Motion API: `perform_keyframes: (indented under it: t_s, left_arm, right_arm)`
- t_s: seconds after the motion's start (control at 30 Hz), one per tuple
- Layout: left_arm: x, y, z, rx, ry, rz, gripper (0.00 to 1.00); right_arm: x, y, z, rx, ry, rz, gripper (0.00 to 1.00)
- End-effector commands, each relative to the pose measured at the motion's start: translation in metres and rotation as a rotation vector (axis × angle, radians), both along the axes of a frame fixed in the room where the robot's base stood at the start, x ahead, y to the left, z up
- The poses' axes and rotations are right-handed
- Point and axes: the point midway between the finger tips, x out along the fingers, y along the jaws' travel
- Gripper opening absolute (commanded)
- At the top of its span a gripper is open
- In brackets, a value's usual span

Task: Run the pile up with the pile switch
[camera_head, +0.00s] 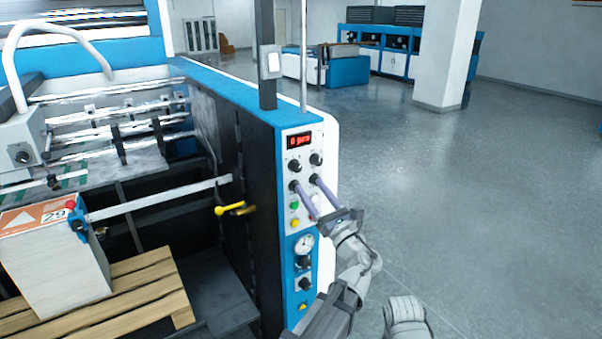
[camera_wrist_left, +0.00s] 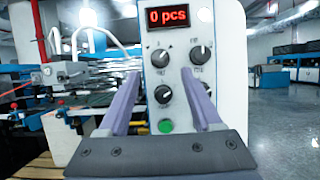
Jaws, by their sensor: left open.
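The control panel (camera_head: 300,215) on the machine's end has a red "0 pcs" display, several black knobs and coloured buttons. The knob labels are too small to read, so I cannot tell which is the pile switch. My left gripper (camera_head: 304,182) is open, its purple fingers pointing at the lower knobs. In the left wrist view the lower-left knob (camera_wrist_left: 163,93) shows between the fingers; I cannot tell whether they touch it. The pile (camera_head: 60,275), a white stack with an orange top sheet marked 29, stands on a wooden pallet (camera_head: 130,305). My right gripper is not in view.
A yellow handle (camera_head: 235,208) sticks out of the dark side wall. A green button (camera_wrist_left: 165,126) sits below the knobs. A dark post (camera_head: 266,50) stands on the machine's top. The floor (camera_head: 480,180) to the right is clear, with a white pillar (camera_head: 446,55) farther back.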

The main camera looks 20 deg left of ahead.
Motion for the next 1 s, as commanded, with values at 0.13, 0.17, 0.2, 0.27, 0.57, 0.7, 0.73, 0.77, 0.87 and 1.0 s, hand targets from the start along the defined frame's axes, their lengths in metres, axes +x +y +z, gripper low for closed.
perform_keyframes:
  t_s: [0.13,0.17,0.2,0.27,0.57,0.7,0.73,0.77,0.87,1.0]
  left_arm:
    - [0.015,0.018,0.013,0.0,0.0,0.002,0.66]
    - [0.018,0.022,0.015,0.0,0.0,0.002,0.66]
    - [0.021,0.026,0.017,-0.001,-0.001,0.003,0.66]
    - [0.025,0.032,0.019,-0.001,0.0,0.002,0.66]
    - [0.035,0.045,0.024,-0.002,-0.001,-0.001,0.66]
    - [0.035,0.046,0.024,-0.002,-0.001,-0.001,0.66]
    - [0.035,0.046,0.024,-0.002,-0.001,-0.001,0.66]
    - [0.035,0.046,0.024,-0.002,-0.001,-0.001,0.66]
    - [0.035,0.046,0.024,-0.002,-0.001,-0.001,0.59]
    - [0.035,0.046,0.024,-0.002,-0.001,-0.001,0.43]
  right_arm:
    - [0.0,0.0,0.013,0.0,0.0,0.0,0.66]
    - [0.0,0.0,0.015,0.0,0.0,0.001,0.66]
    - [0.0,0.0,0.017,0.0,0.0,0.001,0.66]
    - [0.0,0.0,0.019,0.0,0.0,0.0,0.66]
    - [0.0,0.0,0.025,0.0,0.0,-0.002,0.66]
    - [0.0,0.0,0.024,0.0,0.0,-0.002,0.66]
    - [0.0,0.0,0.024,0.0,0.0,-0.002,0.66]
    - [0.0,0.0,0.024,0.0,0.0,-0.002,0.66]
    - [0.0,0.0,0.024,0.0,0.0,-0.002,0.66]
    - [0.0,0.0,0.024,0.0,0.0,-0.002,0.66]
